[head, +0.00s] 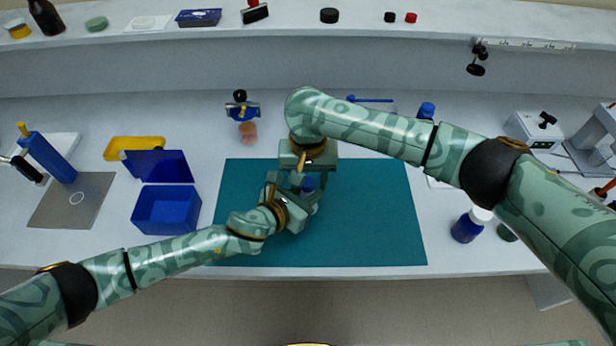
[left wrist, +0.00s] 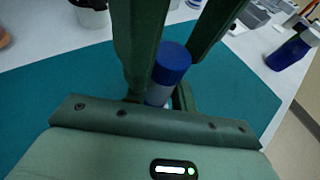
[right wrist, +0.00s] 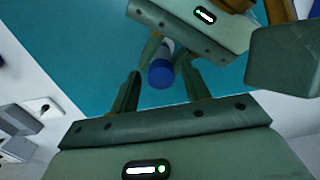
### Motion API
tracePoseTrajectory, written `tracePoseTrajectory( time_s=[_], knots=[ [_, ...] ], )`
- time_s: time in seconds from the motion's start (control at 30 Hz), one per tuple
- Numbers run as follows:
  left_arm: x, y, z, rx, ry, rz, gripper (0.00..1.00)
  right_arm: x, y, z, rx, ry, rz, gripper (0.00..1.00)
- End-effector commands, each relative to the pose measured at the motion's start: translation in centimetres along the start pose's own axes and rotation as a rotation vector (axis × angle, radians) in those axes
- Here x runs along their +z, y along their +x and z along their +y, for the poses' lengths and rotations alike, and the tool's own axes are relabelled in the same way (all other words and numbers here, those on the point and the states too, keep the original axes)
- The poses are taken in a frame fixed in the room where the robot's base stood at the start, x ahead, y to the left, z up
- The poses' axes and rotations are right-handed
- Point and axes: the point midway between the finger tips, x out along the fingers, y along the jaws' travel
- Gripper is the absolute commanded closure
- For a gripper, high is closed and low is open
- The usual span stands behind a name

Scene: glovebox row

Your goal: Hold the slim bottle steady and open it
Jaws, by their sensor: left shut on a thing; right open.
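The slim bottle has a blue cap (head: 308,184) and a pale body (left wrist: 157,95). It stands above the teal mat (head: 370,220), near its middle; its base is hidden. My left gripper (head: 300,197) is shut on the bottle's body below the cap. My right gripper (head: 303,172) is open just above. In the right wrist view the blue cap (right wrist: 161,74) sits between its spread fingertips, with a gap visible. In the left wrist view the right fingers come down on both sides of the cap (left wrist: 173,62).
An open blue box (head: 165,210) stands left of the mat. A blue bottle with a white cap (head: 470,225) stands right of it, near my right arm. A blue stand (head: 241,108) is behind the mat. The mat's right part is clear.

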Motion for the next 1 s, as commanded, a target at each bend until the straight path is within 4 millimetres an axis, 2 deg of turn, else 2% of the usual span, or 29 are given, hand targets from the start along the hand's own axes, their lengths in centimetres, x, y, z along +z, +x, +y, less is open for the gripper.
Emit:
tracePoseTrajectory(
  time_s=[0.13,0.4,0.67,0.7,0.77,1.0],
  knots=[
    [0.0,0.0,-0.1,-0.002,0.0,0.0,1.0,0.0,-0.7,-0.1,-0.002,-0.001,0.0,0.52],
    [0.0,0.0,-0.1,-0.002,0.0,0.0,1.0,0.0,-4.2,0.0,-0.001,-0.002,0.0,0.52],
    [0.0,0.0,-0.1,-0.001,0.0,0.0,1.0,0.0,-4.5,0.0,-0.001,0.0,-0.001,0.52],
    [0.0,0.0,-0.1,-0.001,0.0,0.0,0.63,0.0,-4.5,0.0,-0.001,0.0,-0.001,0.52],
    [0.0,0.0,-0.1,-0.001,0.0,0.0,0.49,0.0,-4.5,0.0,-0.001,0.0,-0.001,0.52],
    [0.0,0.0,-0.1,-0.001,0.0,0.0,0.49,0.0,-4.5,0.0,-0.001,0.0,-0.001,0.52]
  ],
)
